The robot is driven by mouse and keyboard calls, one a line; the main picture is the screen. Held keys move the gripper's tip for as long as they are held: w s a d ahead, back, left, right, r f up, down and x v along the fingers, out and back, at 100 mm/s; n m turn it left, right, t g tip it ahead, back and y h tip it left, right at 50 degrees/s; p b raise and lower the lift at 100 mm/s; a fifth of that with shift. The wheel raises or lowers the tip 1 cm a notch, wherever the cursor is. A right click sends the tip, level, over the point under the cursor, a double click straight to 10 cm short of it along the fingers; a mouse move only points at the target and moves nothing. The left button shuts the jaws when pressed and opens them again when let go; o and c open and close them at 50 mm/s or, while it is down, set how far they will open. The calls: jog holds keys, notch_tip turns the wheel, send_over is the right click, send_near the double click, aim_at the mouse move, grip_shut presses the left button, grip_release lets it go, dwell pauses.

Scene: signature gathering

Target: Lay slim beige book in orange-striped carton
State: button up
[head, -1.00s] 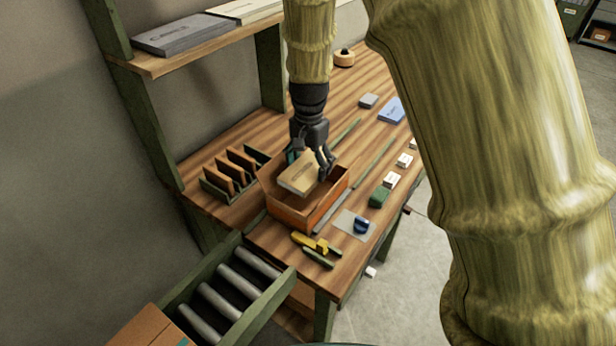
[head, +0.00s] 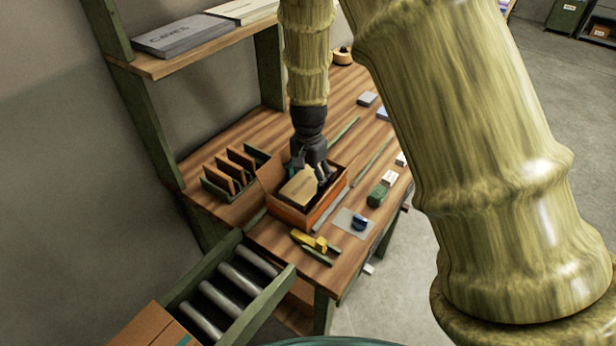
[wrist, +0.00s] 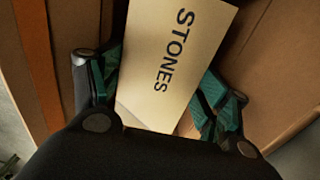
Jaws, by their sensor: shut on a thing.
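The slim beige book (head: 299,188), with "STONES" on its cover in the wrist view (wrist: 172,60), is inside the open top of the orange-striped carton (head: 297,217). It looks tilted, and its lower edge is hidden by the front wall. My gripper (head: 320,176) reaches down into the carton from the back and is shut on the book. In the wrist view its green-padded fingers (wrist: 160,95) flank the book, and brown carton walls (wrist: 290,75) show around it. I cannot tell whether the book touches the carton floor.
A rack with brown dividers (head: 232,172) stands left of the carton. Yellow (head: 314,242) and blue (head: 360,222) tools lie in front, and a green block (head: 377,196) to the right. A roller conveyor (head: 235,290) adjoins the bench; a shelf (head: 190,60) hangs above.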

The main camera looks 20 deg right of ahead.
aim_at(308, 181)
jog(key=shift+f, duration=0.6)
jog(key=o, duration=0.9)
jog(key=shift+c, duration=0.2)
jog(key=shift+r, duration=0.15)
notch_tip(308, 181, up, 13)
jog(key=b, duration=0.3)
